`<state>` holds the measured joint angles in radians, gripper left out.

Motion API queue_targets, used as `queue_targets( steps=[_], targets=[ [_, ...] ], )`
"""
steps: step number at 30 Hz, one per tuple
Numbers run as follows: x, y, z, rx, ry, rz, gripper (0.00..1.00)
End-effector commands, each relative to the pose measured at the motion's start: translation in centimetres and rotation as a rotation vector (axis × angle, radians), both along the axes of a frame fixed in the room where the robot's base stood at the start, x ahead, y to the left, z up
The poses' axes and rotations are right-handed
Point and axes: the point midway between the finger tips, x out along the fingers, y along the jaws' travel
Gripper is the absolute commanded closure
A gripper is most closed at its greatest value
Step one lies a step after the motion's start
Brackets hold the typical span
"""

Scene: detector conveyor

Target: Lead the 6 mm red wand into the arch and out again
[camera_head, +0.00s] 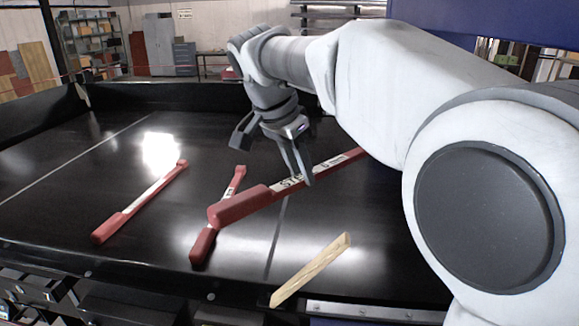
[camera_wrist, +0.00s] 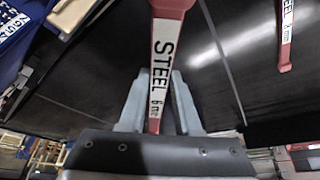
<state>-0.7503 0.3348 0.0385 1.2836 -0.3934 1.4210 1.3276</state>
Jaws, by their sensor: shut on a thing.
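My gripper (camera_head: 297,172) is shut on a red wand (camera_head: 242,206) with a white label. In the wrist view the label on this wand (camera_wrist: 163,45) reads STEEL 6 mm, its last letters partly cut off, and it runs between my fingers (camera_wrist: 158,102). Its thick red handle points to the lower left in the head view, and its far end passes behind my arm. It appears raised above the black belt. A large dark blue panel (camera_head: 480,20) at the upper right may be part of the arch; its opening is not clearly seen.
Another red wand (camera_head: 140,203) lies on the belt (camera_head: 60,165) at the left. A further red wand (camera_head: 203,245) lies partly hidden under the held one. A wooden stick (camera_head: 312,268) lies near the front edge. The belt's far left is clear.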

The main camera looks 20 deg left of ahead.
Motion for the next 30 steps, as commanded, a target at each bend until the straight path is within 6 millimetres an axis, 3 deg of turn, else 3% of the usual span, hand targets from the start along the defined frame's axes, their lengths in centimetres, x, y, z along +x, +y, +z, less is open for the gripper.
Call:
queue_targets(
  steps=[30],
  targets=[
    [2.8,-14.2,-0.1,0.002,-0.002,-0.003,1.00]
  ],
)
